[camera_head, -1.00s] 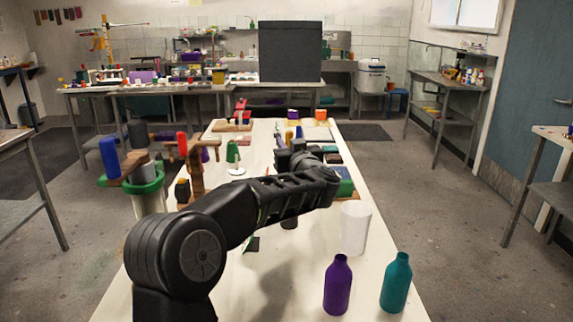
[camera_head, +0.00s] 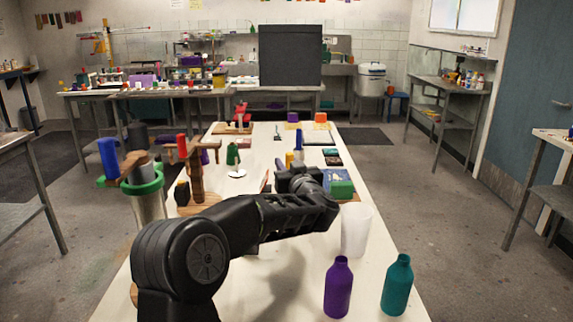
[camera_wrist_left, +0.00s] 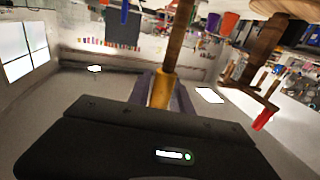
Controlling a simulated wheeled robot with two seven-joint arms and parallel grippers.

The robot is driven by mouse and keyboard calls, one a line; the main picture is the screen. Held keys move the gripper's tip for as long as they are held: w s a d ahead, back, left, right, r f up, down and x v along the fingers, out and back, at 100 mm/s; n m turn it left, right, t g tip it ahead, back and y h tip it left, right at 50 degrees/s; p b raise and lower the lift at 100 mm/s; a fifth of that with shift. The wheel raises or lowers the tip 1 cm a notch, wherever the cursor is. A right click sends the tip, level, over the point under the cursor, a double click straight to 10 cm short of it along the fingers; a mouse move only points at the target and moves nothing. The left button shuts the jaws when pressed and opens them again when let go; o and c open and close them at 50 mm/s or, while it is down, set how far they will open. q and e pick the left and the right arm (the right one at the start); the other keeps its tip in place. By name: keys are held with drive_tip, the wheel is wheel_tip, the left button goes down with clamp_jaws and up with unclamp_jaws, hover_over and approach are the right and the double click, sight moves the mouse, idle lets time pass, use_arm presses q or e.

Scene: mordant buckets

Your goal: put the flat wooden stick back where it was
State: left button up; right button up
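In the left wrist view a long brown wooden stick (camera_wrist_left: 180,38) runs from between my left gripper's fingers (camera_wrist_left: 163,92) to the top edge. Its part at the fingers looks yellowish, and the fingers close on both sides of it. The far end is cut off. In the head view my left gripper (camera_head: 297,174) is over the middle of the table, mostly hidden by its own arm. A thin reddish-brown sliver (camera_head: 265,182) shows just left of it; I cannot tell whether it is the stick. My right gripper is not in view.
A wooden stand (camera_head: 196,180) and a green-rimmed bucket (camera_head: 150,203) are left of my arm. A white cup (camera_head: 356,231), a purple bottle (camera_head: 338,288) and a teal bottle (camera_head: 397,286) stand at the right edge. A green block (camera_head: 342,189) lies beyond the cup.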

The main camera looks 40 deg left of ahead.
use_arm(q)
drive_tip(key=shift+o, duration=1.3)
drive_tip(key=shift+s+d+r, duration=0.15)
drive_tip(key=shift+s+d, duration=0.05)
drive_tip(key=shift+d, duration=0.1)
drive_tip(key=b+v, duration=0.1)
drive_tip(key=v, duration=1)
drive_tip(key=shift+s+d, duration=0.1)
